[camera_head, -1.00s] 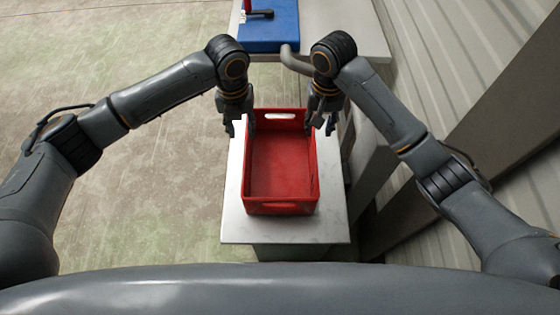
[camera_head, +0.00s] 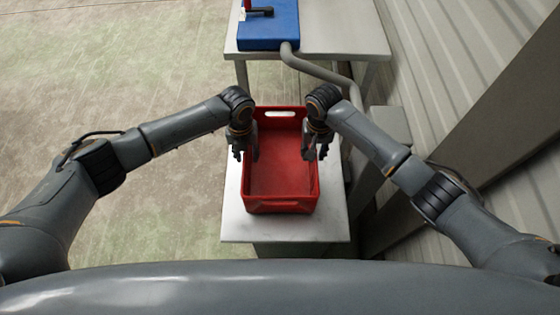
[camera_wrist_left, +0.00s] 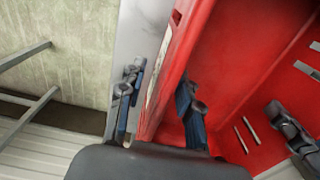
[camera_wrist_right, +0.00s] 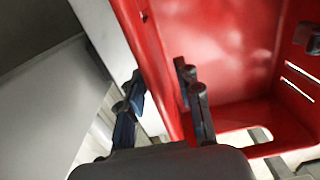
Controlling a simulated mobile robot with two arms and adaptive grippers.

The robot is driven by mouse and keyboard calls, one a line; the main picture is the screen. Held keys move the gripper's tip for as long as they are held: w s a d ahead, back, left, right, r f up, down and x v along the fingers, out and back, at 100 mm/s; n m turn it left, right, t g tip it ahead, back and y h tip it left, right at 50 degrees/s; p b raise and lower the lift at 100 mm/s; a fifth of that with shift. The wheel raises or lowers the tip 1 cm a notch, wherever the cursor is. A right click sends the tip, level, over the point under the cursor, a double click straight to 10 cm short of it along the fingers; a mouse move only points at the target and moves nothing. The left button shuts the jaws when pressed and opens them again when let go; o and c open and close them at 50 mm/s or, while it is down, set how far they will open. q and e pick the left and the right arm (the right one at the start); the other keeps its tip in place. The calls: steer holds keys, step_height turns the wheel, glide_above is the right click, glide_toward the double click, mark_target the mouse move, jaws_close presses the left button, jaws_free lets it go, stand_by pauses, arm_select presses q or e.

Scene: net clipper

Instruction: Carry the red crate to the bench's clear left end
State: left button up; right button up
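The red crate (camera_head: 282,205) is empty and stands upright on a white-topped bench (camera_head: 285,229). My left gripper (camera_head: 244,154) is open astride the crate's left wall, with one finger outside and one inside. The left wrist view shows that wall (camera_wrist_left: 166,85) between its fingers (camera_wrist_left: 156,105), with gaps. My right gripper (camera_head: 316,151) is open astride the right wall in the same way. In the right wrist view, the wall (camera_wrist_right: 160,75) runs between its fingers (camera_wrist_right: 163,100). Neither gripper appears closed on the crate.
A second light-topped table (camera_head: 335,35) stands beyond, with a blue case (camera_head: 268,28) on it. A grey pipe (camera_head: 318,71) curves down between the two. A corrugated wall (camera_head: 460,60) and a dark beam are on the right. The floor (camera_head: 120,90) on the left is open.

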arm_select(q)
steer(key=shift+f, duration=0.15)
arm_select(e)
steer(key=shift+f, duration=0.15)
arm_select(q)
steer(key=shift+c, duration=0.2)
arm_select(e)
steer(key=shift+c, duration=0.2)
arm_select(q)
jaws_close()
arm_select(e)
jaws_close()
